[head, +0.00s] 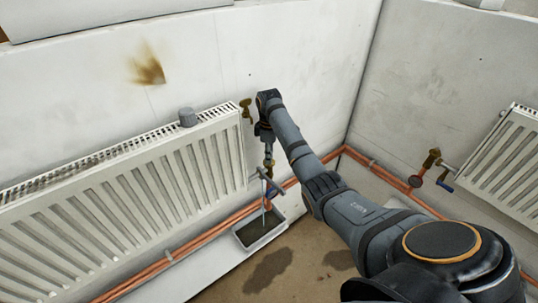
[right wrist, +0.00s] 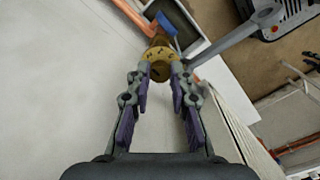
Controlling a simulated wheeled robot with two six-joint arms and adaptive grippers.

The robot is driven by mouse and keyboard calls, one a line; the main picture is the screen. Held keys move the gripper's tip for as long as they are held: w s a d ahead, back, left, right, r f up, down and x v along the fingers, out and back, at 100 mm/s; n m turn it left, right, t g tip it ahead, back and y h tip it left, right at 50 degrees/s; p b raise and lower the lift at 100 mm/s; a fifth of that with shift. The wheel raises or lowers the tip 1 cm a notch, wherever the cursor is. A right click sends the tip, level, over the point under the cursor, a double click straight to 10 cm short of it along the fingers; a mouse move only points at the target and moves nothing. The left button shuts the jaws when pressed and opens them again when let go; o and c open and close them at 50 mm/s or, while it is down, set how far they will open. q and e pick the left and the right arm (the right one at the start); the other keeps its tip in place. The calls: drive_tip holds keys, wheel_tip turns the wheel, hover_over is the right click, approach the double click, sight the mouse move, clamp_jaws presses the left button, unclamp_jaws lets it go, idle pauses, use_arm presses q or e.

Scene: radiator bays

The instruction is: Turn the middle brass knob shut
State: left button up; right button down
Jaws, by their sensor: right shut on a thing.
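My right gripper (right wrist: 162,65) is shut on a round brass knob (right wrist: 161,52), with one fingertip on each side of it. In the head view the right gripper (head: 268,158) points down beside the right end of the left radiator, and mostly hides this knob. Another brass valve (head: 245,106) is higher up by the radiator's top corner. A third brass valve (head: 432,158) is by the right radiator. My left gripper is not in view.
A white radiator (head: 125,195) fills the left wall. A grey tray (head: 240,241) stands below the held valve, with a thin pale line above it. Copper pipes (head: 168,257) run along the wall's foot. Dark wet patches (head: 268,269) mark the floor. Another radiator (head: 505,160) is at right.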

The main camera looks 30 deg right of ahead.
drive_tip(key=shift+r+m+p, duration=0.2)
drive_tip(key=shift+m+p, duration=0.2)
drive_tip(key=shift+p, duration=0.35)
drive_tip(key=m+p, duration=0.4)
drive_tip(key=p, duration=0.2)
drive_tip(key=shift+r+m, duration=0.1)
drive_tip(key=shift+m, duration=0.3)
drive_tip(key=shift+m+p, duration=0.9)
drive_tip(key=shift+p, duration=0.05)
drive_tip(key=m+p, duration=0.1)
drive_tip(key=m, duration=0.1)
drive_tip(key=shift+m+p, duration=0.3)
drive_tip(key=shift+p, duration=0.1)
drive_tip(key=m+p, duration=0.1)
drive_tip(key=m, duration=0.1)
drive_tip(key=shift+f+m, duration=0.2)
drive_tip(key=shift+m, duration=0.2)
drive_tip(key=m+p, duration=0.2)
drive_tip(key=m, duration=0.3)
drive_tip(key=shift+f, duration=0.1)
